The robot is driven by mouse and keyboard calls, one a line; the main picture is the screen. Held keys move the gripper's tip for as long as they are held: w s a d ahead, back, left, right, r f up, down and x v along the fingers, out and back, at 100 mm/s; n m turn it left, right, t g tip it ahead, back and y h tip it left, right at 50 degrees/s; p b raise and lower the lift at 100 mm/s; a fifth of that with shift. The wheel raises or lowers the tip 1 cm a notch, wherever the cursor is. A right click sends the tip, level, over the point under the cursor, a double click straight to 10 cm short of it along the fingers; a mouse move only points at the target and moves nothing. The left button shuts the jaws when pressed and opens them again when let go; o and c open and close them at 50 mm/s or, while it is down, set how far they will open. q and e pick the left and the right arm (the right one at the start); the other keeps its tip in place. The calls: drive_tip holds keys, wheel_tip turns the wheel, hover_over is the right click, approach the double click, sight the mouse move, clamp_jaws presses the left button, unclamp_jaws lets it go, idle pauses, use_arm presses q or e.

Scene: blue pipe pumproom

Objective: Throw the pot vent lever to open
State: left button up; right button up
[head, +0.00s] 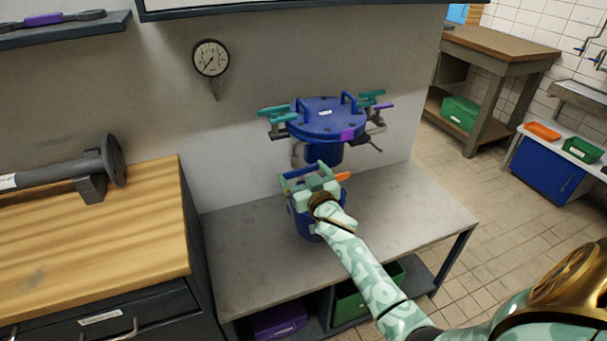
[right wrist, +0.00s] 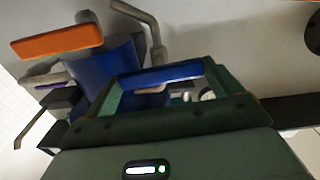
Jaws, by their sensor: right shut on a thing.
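My right gripper (head: 312,174) is at this lower fitting. In the right wrist view its fingers are shut on a blue bar (right wrist: 160,75). An orange lever (head: 343,176) sticks out just right of the gripper; it also shows at upper left in the right wrist view (right wrist: 57,40). I cannot tell which one is the vent lever. My left gripper is not in view.
A grey bench (head: 400,205) carries the fitting, with green and purple bins below. A wooden-topped cabinet (head: 90,240) with a flanged pipe (head: 65,175) stands at left. A round gauge (head: 211,58) is on the wall. The bench top right of the arm is clear.

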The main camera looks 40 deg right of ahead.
drive_tip(key=n, duration=0.4)
drive_tip(key=shift+p, duration=0.35)
drive_tip(key=n, duration=0.5)
drive_tip(key=shift+a+f+n, duration=0.1)
drive_tip(key=shift+n, duration=0.2)
drive_tip(key=n, duration=0.3)
drive_tip(key=shift+n, duration=0.3)
drive_tip(key=shift+f+n, duration=0.1)
drive_tip(key=shift+n, duration=2)
drive_tip(key=o, duration=0.7)
drive_tip(key=p+v, duration=0.1)
drive_tip(key=v, duration=1.5)
drive_tip(key=shift+a, duration=0.2)
